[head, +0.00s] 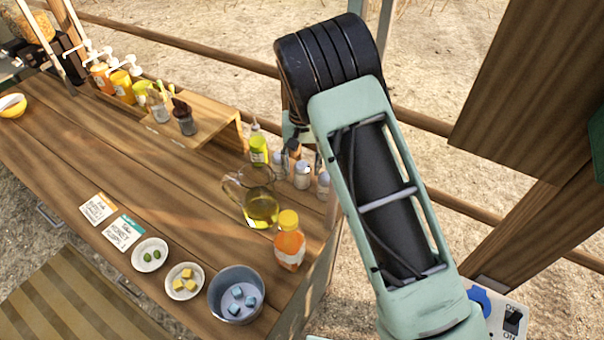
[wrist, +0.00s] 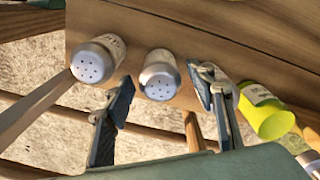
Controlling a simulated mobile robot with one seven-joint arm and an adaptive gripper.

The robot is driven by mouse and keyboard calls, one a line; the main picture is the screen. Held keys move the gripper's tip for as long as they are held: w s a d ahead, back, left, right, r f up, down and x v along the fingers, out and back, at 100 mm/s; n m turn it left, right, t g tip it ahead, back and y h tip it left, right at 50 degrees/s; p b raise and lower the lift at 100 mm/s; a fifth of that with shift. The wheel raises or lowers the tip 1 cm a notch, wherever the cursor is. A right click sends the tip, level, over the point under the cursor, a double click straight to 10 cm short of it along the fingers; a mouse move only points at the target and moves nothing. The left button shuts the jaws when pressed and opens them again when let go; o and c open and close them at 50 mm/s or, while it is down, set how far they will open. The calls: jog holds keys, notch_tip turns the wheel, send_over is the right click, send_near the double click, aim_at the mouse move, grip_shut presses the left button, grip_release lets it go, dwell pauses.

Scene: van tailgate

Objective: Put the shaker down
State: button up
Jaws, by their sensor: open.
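One shaker (wrist: 159,75) stands on the wood between my gripper's fingertips, with a gap to each finger. The other shaker (wrist: 97,60) is just left of the left finger. My gripper (wrist: 165,90) is open and holds nothing. In the head view, small pale-topped shakers (head: 302,176) stand at the counter's right end, beside my arm. My gripper is mostly hidden there behind my arm. I cannot tell which shaker is the task's one.
A yellow-green bottle (wrist: 266,112) is close right of the right finger. In the head view, a glass oil jug (head: 260,205) and an orange bottle (head: 289,245) stand near the shakers on the counter (head: 130,185). The counter's middle is clear.

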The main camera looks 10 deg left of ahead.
notch_tip(320, 180, up, 4)
jog(key=shift+r, duration=0.1)
dwell(0.5)
